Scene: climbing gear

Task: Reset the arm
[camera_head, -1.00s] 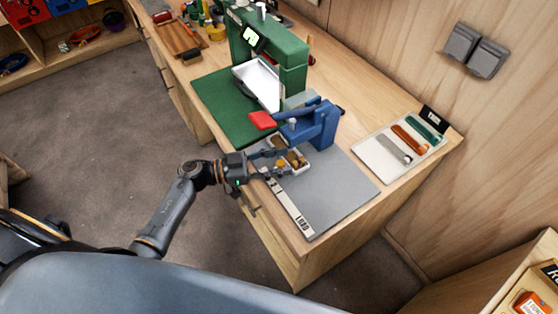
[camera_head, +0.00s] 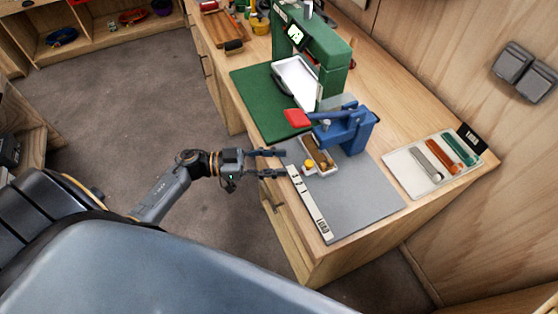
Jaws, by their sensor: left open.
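My left arm comes in from the left, and my left gripper (camera_head: 281,164) is at the front edge of the workbench. Its two dark fingers are spread apart and point right, with nothing seen between them. A small white tray (camera_head: 327,173) with brown and yellow pieces sits on the grey mat (camera_head: 362,207), just right of the fingertips and apart from them. A blue press (camera_head: 352,131) with a red handle pad (camera_head: 297,117) stands just behind the tray. My right gripper is not in view.
A green machine (camera_head: 325,58) with a white tray (camera_head: 295,82) stands on a green mat (camera_head: 258,98) farther back. A white tray (camera_head: 404,173) with grey, orange and green tools lies at the right. The floor (camera_head: 140,110) left of the bench is clear.

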